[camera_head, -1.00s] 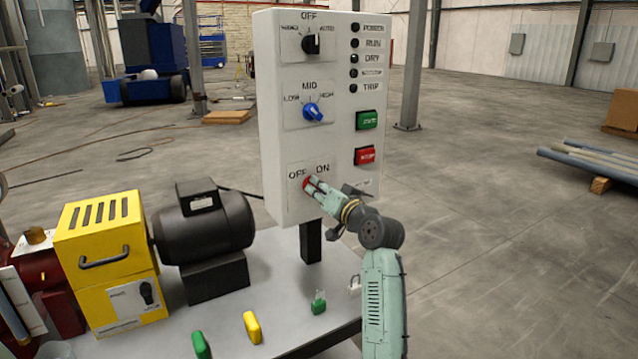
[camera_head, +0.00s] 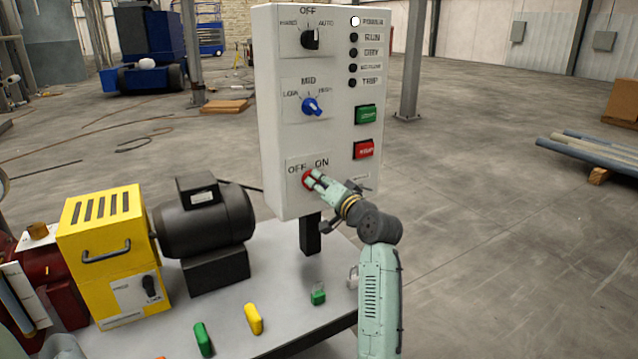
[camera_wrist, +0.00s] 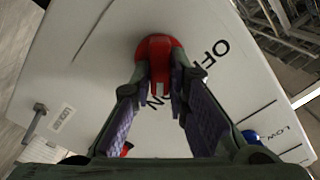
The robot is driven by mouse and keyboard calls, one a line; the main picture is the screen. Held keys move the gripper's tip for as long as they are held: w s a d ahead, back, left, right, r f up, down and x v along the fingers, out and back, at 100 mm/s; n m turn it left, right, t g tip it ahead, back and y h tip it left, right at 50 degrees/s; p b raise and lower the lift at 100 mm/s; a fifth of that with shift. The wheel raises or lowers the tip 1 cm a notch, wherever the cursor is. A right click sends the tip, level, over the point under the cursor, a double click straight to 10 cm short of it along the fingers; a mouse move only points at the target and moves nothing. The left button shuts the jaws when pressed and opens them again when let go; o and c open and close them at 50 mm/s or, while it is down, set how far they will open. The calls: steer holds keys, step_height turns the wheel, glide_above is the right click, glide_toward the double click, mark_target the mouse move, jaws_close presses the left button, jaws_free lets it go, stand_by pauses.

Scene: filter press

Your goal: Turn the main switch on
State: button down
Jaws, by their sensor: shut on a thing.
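The main switch is a red rotary knob (camera_head: 308,180) low on the front of the white control box (camera_head: 283,130), below the OFF and ON labels. It also shows in the wrist view (camera_wrist: 160,48) as a red disc with a raised handle. My gripper (camera_head: 316,178) reaches it from the lower right and is shut on the handle. In the wrist view the fingertips (camera_wrist: 168,82) sit on both sides of the handle, which partly covers the ON label. The POWER lamp (camera_head: 355,21) at the top of the box is lit white; the lamps below it are dark.
Above are a blue LOW-MID-HIGH knob (camera_head: 312,106), a black HAND-OFF-AUTO knob (camera_head: 310,38), a green button (camera_head: 365,114) and a red button (camera_head: 364,150). A black motor (camera_head: 205,220) and yellow housing (camera_head: 105,250) stand left. Several padlock-like items, one green (camera_head: 318,295), lie on the table.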

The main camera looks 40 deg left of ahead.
steer(key=c, duration=1.6)
jaws_free()
steer(key=shift+o, duration=0.2)
steer(key=v, duration=1.2)
